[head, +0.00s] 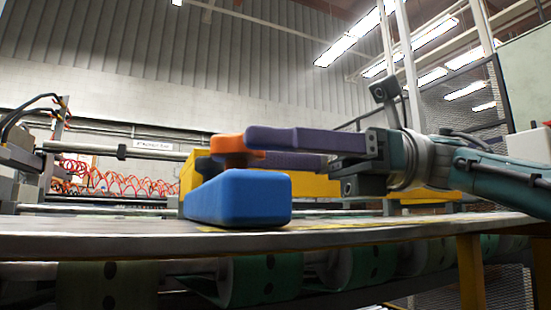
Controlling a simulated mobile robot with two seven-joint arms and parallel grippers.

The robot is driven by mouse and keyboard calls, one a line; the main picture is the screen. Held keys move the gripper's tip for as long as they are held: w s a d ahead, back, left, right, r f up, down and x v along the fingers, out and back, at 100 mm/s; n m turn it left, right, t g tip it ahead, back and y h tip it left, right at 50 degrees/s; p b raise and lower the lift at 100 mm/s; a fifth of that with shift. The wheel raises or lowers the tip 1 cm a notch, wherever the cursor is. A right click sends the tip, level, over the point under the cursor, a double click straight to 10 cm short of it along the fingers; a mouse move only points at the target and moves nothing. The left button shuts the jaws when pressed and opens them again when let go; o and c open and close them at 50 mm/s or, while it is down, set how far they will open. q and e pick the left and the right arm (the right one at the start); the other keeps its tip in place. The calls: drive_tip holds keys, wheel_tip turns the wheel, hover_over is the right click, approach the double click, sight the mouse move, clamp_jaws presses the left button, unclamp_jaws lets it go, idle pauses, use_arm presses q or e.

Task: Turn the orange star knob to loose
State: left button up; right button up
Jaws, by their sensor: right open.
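The orange star knob (228,146) sits on top of a yellow block (200,166), above and behind a blue block (238,198). My right gripper (254,148) comes in from the right with two long purple fingers pointing left. The fingers are apart, and their tips are at the right side of the knob. One fingertip overlaps the knob's right edge in the picture. I cannot tell whether the fingers touch the knob. The knob's far side is hidden. My left gripper is not in view.
The blue block stands near the front edge of a flat table (90,238). Rollers (262,278) show below it. Red coiled hoses (125,180) and a grey rail (85,148) lie behind at left. A mesh fence (455,108) stands at the right back.

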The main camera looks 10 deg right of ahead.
drive_tip(key=d, duration=0.4)
drive_tip(key=w+d, duration=0.1)
drive_tip(key=d, duration=0.2)
drive_tip(key=shift+w+d, duration=0.1)
idle(0.4)
